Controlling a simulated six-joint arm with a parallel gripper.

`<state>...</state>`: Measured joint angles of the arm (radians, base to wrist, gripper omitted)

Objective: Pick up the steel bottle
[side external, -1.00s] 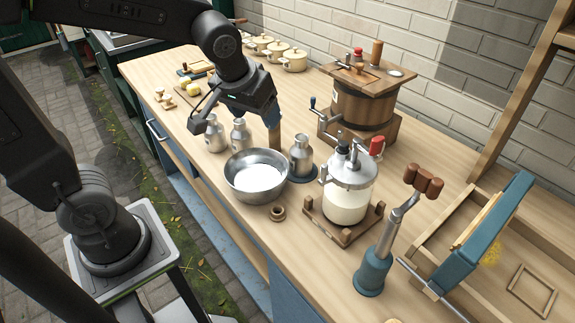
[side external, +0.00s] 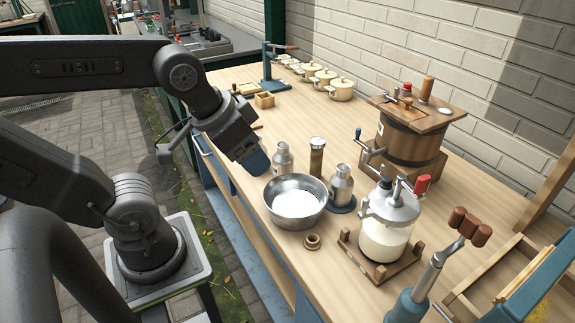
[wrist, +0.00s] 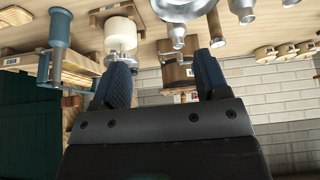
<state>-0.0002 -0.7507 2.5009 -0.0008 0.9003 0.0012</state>
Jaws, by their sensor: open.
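One steel bottle (side external: 283,160) stands on the bench behind the steel bowl. Another steel bottle (side external: 341,188) stands on a dark round base to the right of the bowl. My gripper (side external: 256,163) is above the bench's front side, left of the first bottle and apart from it in the picture. In the wrist view, my gripper (wrist: 163,78) has its two blue fingers spread with nothing held between them. That view is upside down; steel bottles (wrist: 245,11) show at its top edge, one (wrist: 177,36) beyond the fingers. My gripper may hide a bottle in the side view.
The steel bowl (side external: 296,203) with white contents sits close to the bottles. A brown cylinder (side external: 317,157) stands between them. A glass churn (side external: 385,235), a wooden barrel churn (side external: 410,140) and a blue lever press (side external: 408,306) stand right. Cream pots (side external: 340,89) line the wall.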

